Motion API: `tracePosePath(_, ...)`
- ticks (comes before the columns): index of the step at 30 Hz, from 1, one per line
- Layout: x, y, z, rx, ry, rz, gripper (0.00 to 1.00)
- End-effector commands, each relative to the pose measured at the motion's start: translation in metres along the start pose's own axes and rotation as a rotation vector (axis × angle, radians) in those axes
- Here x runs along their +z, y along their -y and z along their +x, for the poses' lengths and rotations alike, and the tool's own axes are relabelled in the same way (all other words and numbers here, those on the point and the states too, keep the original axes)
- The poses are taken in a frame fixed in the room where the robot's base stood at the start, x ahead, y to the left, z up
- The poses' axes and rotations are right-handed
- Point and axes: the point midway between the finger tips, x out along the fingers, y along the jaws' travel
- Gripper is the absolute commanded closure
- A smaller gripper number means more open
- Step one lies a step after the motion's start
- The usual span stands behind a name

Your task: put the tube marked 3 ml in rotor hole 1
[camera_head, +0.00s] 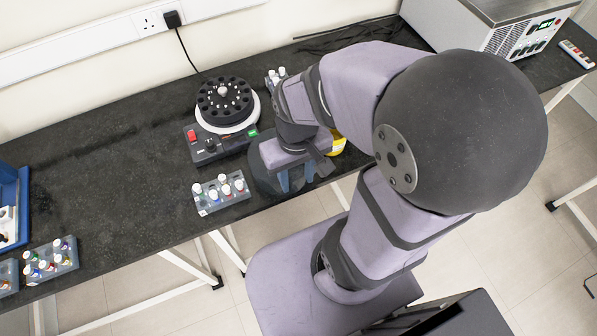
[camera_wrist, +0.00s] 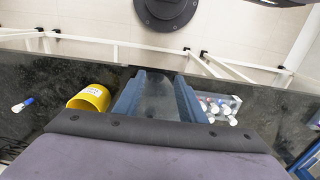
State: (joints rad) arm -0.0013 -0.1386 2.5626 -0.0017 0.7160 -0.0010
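The black rotor (camera_head: 238,84) with its ring of holes sits on a white round base in the head view; hole numbers are too small to read. A grey rack (camera_head: 208,209) of capped tubes stands at the bench's front edge, left of my gripper (camera_head: 296,178). The rack also shows right of my gripper (camera_wrist: 160,82) in the wrist view (camera_wrist: 236,101). I cannot read any tube marking, so I cannot tell which is 3 ml. My gripper's blue fingers are wide apart with nothing between them, over the bench's front edge.
A yellow cup (camera_wrist: 92,97) stands left of my gripper in the wrist view. A blue-capped tube (camera_wrist: 22,104) lies farther left. In the head view, another tube rack (camera_head: 52,262) and a blue tray (camera_head: 22,218) are at far left. The bench (camera_head: 110,165) between is clear.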

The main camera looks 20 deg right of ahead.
Motion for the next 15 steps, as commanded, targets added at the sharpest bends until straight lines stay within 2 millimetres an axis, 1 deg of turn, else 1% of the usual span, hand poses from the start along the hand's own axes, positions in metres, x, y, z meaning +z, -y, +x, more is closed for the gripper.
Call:
tracePosePath(11, -0.001, -0.001, 0.0, 0.001, 0.0, 0.003, 0.63)
tracePosePath(14, -0.007, -0.007, 0.002, 0.009, -0.015, 0.017, 0.63)
tracePosePath(15, -0.013, -0.013, 0.004, 0.017, -0.03, 0.028, 0.63)
